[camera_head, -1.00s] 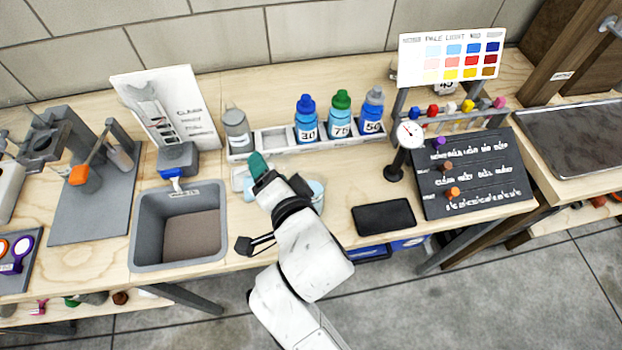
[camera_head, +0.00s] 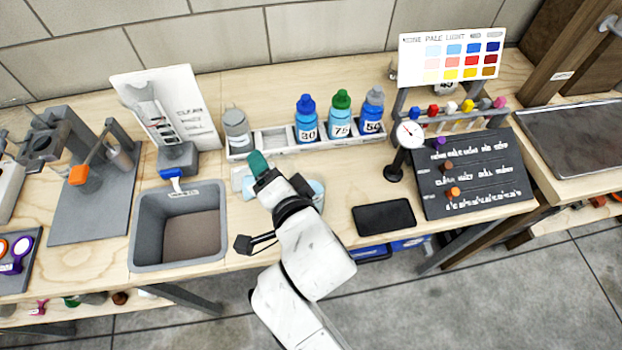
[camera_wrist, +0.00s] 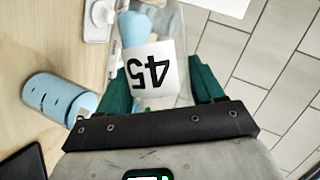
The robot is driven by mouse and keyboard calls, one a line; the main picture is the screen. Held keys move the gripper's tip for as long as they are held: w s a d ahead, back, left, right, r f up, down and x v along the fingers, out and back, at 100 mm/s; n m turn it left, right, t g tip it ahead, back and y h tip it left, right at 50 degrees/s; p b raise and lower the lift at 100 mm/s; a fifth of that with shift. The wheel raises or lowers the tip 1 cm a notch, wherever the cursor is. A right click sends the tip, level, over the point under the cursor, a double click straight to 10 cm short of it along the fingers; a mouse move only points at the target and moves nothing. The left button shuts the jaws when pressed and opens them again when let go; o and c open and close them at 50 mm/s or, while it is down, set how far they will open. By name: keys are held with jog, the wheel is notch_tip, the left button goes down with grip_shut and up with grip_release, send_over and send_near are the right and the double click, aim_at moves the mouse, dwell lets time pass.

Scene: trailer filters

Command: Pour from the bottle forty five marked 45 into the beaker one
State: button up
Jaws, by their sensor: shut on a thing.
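My gripper (camera_wrist: 165,95), with green fingers, is shut on the clear bottle marked 45 (camera_wrist: 176,72), whose label reads upside down in the wrist view. In the head view my gripper (camera_head: 259,166) is over the bench, right of the sink, and its arm hides most of the bottle. A light-blue shape (camera_wrist: 134,28) shows at the bottle's left side; I cannot tell whether it is liquid inside or a thing behind. A light-blue cylindrical vessel (camera_wrist: 60,98) stands apart to the left of the bottle; it partly shows in the head view (camera_head: 318,190). No beaker mark is readable.
A white rack (camera_head: 345,145) behind holds a grey bottle (camera_head: 237,130) and bottles marked 30 (camera_head: 307,125), 75 (camera_head: 340,120) and 50 (camera_head: 373,110). A grey sink (camera_head: 180,260) is left. A black pad (camera_head: 384,217) and gauge stand (camera_head: 394,172) are right.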

jog(key=shift+f+m+y+b, duration=0.55)
jog(key=shift+f+b, duration=0.5)
jog(key=shift+b, duration=0.4)
dwell(1.0)
jog(key=shift+w+d+r+m+y, duration=0.15)
jog(key=shift+d+r+m+y, duration=0.3)
jog(key=shift+m, duration=0.2)
dwell(1.9)
jog(key=shift+r+m+t+y, duration=0.3)
jog(key=shift+r+m, duration=0.25)
jog(key=shift+m, duration=0.25)
dwell(2.2)
